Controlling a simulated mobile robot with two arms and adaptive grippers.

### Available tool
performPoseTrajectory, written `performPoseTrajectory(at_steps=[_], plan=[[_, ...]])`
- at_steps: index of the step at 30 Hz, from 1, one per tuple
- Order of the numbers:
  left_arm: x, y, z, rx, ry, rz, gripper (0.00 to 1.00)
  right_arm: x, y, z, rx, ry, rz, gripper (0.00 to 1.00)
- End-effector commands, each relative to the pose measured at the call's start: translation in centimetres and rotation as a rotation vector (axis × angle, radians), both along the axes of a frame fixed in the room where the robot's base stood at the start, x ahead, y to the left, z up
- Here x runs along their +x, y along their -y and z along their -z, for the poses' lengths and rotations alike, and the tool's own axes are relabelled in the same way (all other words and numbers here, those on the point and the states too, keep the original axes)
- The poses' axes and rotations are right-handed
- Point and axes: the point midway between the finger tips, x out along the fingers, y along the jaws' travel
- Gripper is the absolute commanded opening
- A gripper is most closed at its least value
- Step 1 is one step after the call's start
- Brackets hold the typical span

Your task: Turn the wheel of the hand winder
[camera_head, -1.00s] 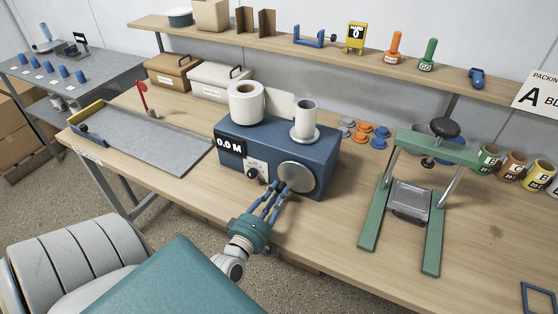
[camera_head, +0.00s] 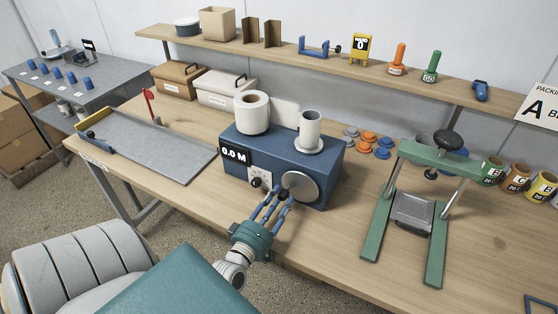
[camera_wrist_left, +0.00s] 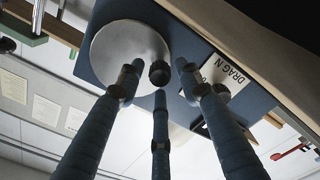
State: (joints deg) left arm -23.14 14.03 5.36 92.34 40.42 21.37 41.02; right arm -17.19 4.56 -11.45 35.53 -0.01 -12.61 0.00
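The hand winder (camera_head: 240,146) is a blue box on the bench with a white paper roll (camera_head: 252,112), a grey core (camera_head: 310,130) on a spindle, and a display reading 0.0 M. Its grey disc wheel (camera_head: 301,186) is on the front face, and it fills the upper left of the left wrist view (camera_wrist_left: 118,42). A dark knob (camera_wrist_left: 159,73) stands out from the wheel. My left gripper (camera_head: 279,194) is at the wheel with its fingers spread around this knob. In the wrist view gaps show between fingers and knob. My right gripper is not in view.
A smaller dial (camera_head: 256,183) sits left of the wheel, near my fingers. A green press frame (camera_head: 436,155) stands to the right, a grey tray (camera_head: 165,152) to the left. Bench front right of the winder is clear.

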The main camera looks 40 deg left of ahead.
Motion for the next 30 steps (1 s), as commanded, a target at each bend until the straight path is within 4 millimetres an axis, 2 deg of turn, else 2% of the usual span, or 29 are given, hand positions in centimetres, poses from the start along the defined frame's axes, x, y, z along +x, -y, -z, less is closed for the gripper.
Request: performPoseTrajectory(at_steps=[8, 11, 14, 24, 30], plan=[[-0.1, 0.1, 0.1, 0.000, -0.002, 0.001, 0.40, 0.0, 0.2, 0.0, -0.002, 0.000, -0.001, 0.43], [-0.6, 0.2, 0.1, -0.001, -0.003, 0.002, 0.40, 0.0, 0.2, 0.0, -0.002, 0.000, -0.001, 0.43], [-2.0, 0.5, 0.2, -0.001, -0.005, 0.001, 0.40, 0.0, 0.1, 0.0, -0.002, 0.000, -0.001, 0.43], [-8.9, 2.2, 0.2, -0.001, -0.005, 0.002, 0.40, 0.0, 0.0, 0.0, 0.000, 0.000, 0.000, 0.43], [-11.2, 2.7, 0.1, 0.000, -0.001, 0.000, 0.40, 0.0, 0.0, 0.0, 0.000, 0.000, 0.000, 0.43]])
